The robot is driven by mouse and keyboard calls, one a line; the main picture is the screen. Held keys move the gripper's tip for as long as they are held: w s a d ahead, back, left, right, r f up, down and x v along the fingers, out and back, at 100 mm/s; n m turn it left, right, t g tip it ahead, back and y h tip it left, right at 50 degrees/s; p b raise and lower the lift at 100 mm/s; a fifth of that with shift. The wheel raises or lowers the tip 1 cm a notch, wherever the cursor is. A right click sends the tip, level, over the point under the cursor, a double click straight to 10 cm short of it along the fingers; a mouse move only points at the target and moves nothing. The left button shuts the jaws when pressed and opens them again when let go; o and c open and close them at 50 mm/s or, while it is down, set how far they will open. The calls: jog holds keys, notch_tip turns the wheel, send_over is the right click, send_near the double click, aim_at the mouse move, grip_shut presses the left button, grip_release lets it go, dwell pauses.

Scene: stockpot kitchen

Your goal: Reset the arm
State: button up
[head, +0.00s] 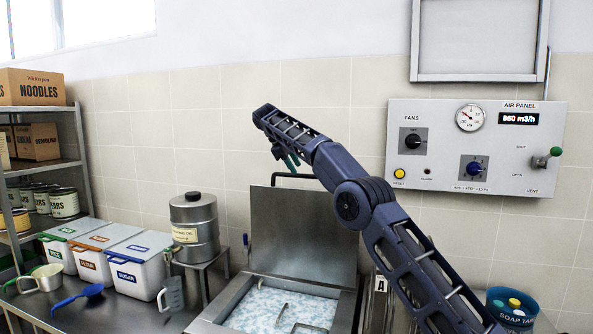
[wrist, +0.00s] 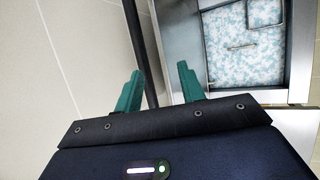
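My dark blue arm reaches up and to the left across the middle of the head view. My gripper (head: 288,160) hangs below the arm's far end, in front of the tiled wall and above the raised metal lid (head: 305,230). In the wrist view its two green fingers (wrist: 158,90) stand apart with a gap between them. No held object shows between the fingers. The fingertips appear clear of the sink-like vat (head: 285,308), which also shows in the wrist view (wrist: 240,50).
An air panel (head: 460,185) hangs on the wall at right. White lidded bins (head: 135,270), a metal urn (head: 195,225), a blue scoop (head: 80,297) and a jug (head: 172,293) stand at left. A shelf (head: 40,165) holds boxes and cans. A blue soap tub (head: 510,312) stands at lower right.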

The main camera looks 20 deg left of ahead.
jog(key=shift+s+r, duration=0.15)
jog(key=shift+r, duration=0.05)
dwell(0.4)
jog(key=w+d+r+m+y, duration=0.15)
jog(key=d+r, duration=0.25)
jog(key=d, duration=0.6)
jog(key=w+d+r+m, duration=0.15)
jog(key=d+r, duration=0.25)
jog(key=d, duration=0.7)
jog(key=s+d+m, duration=0.2)
jog(key=s+d, duration=0.3)
jog(key=d, duration=0.5)
jog(key=s+d+m, duration=0.2)
jog(key=s+d, duration=0.3)
jog(key=d, duration=0.6)
jog(key=s+d+f+m+y, duration=0.1)
jog(key=s+d+f+m, duration=0.2)
jog(key=s+d+f, duration=0.35)
jog(key=s+d+f+m+y, duration=0.1)
jog(key=s+d+f+m, duration=0.15)
jog(key=s+d, duration=0.65)
jog(key=s+d+f+m, duration=0.2)
jog(key=s+f, duration=0.5)
jog(key=s, duration=0.1)
jog(key=s+d+f+m+y, duration=0.1)
jog(key=s+d+f+m, duration=0.1)
jog(key=s+f, duration=0.6)
jog(key=shift+s+d+f, duration=0.25)
jog(key=shift+s+d, duration=0.15)
jog(key=shift+d, duration=0.25)
